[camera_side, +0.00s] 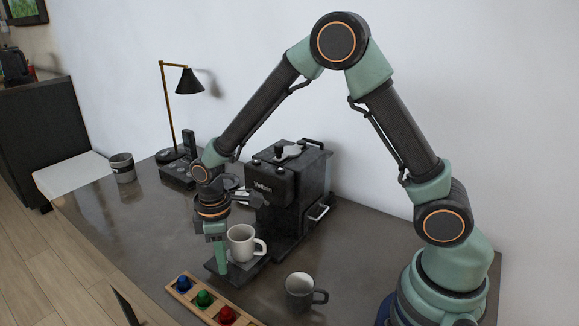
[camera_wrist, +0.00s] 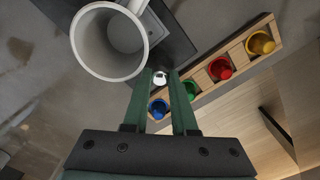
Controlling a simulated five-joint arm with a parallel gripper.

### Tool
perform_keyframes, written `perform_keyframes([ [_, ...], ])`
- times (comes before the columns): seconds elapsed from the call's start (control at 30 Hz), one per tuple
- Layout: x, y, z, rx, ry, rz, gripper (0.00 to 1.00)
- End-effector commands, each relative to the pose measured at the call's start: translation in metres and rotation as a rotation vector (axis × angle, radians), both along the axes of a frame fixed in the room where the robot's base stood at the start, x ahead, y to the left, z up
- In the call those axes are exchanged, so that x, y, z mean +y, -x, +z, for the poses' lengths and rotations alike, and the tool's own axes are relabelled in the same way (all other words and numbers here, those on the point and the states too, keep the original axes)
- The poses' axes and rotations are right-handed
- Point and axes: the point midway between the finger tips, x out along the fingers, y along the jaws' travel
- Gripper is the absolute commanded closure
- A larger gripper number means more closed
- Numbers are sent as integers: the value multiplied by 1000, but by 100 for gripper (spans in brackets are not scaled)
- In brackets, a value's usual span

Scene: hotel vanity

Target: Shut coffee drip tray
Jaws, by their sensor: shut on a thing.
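The black coffee machine (camera_side: 285,185) stands against the wall. Its dark drip tray (camera_side: 243,270) sticks out from the front, and part of it shows in the wrist view (camera_wrist: 178,42). A white mug (camera_side: 239,243) stands upright on the tray; it fills the upper left of the wrist view (camera_wrist: 98,42). My gripper (camera_side: 222,270) points down at the tray's outer end, close beside the mug. In the wrist view its green fingers (camera_wrist: 160,78) are shut on a small shiny knob (camera_wrist: 160,77) by the tray's edge. The knob is hidden in the side view.
A wooden rack (camera_side: 246,321) with several coloured capsules lies just in front of the tray. A dark mug (camera_side: 299,291) stands to the right. A desk lamp (camera_side: 188,82), a phone (camera_side: 176,174) and a grey cup (camera_side: 122,167) stand at the back left.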

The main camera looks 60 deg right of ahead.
Motion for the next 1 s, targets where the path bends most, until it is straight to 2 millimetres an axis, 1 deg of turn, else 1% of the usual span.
perform_keyframes([
  [0.83, 0, 0, 1, 0, 0, 0, 100],
  [0.93, -7, 0, 1, 0, 0, -3, 100],
  [1.0, -19, -1, 1, 0, 0, -5, 100],
])
